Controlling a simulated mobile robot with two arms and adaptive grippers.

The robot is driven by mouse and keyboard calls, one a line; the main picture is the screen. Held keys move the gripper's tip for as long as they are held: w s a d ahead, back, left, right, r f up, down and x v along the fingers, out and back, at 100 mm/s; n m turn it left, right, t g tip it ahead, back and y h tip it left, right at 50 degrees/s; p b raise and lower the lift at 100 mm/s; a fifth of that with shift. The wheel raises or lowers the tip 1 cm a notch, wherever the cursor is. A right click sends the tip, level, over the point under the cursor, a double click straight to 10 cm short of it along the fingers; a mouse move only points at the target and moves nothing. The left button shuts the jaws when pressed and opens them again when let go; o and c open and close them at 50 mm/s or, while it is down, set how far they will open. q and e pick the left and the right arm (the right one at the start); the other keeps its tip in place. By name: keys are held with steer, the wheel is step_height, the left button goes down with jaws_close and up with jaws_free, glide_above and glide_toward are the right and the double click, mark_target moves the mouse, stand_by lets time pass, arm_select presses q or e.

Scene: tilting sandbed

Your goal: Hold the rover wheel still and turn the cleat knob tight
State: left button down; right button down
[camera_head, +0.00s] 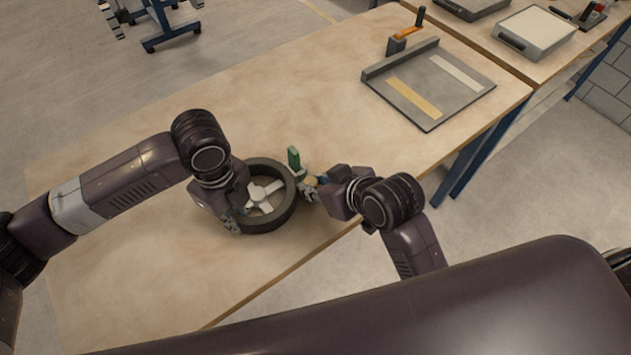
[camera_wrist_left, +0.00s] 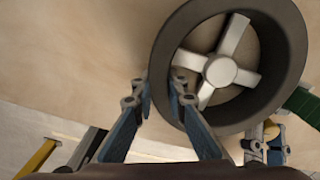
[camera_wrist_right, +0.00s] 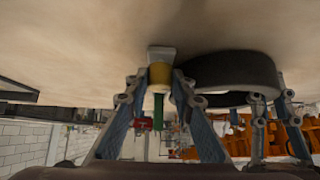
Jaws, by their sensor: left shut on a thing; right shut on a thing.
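The rover wheel (camera_head: 272,220), a dark ring with pale spokes, lies flat on the wooden table. My left gripper (camera_head: 236,212) is shut on the wheel's left rim; in the left wrist view its fingers (camera_wrist_left: 160,92) straddle the rim wall (camera_wrist_left: 163,60). At the wheel's right side is the yellow cleat knob (camera_head: 311,181), beside a green upright piece (camera_head: 294,158). My right gripper (camera_head: 308,188) is shut on the knob. In the right wrist view the knob (camera_wrist_right: 160,74) sits between its fingertips, against a grey block (camera_wrist_right: 161,53); fingers partly hide it.
A grey board (camera_head: 410,103) with two strips and an orange-and-black handled device (camera_head: 402,40) stands at the back right. The table (camera_head: 130,265) is clear left of and behind the wheel. Its front edge runs close to my right arm.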

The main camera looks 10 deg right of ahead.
steer(key=shift+s+a+m+t+h, duration=0.1)
steer(key=shift+a+m+t+h, duration=0.05)
steer(key=shift+m+h, duration=0.65)
steer(key=shift+a+m+t+h, duration=0.15)
steer(key=shift+m+h, duration=0.45)
steer(key=shift+m, duration=0.4)
steer(key=c, duration=1.7)
jaws_free()
steer(key=shift+o, duration=0.2)
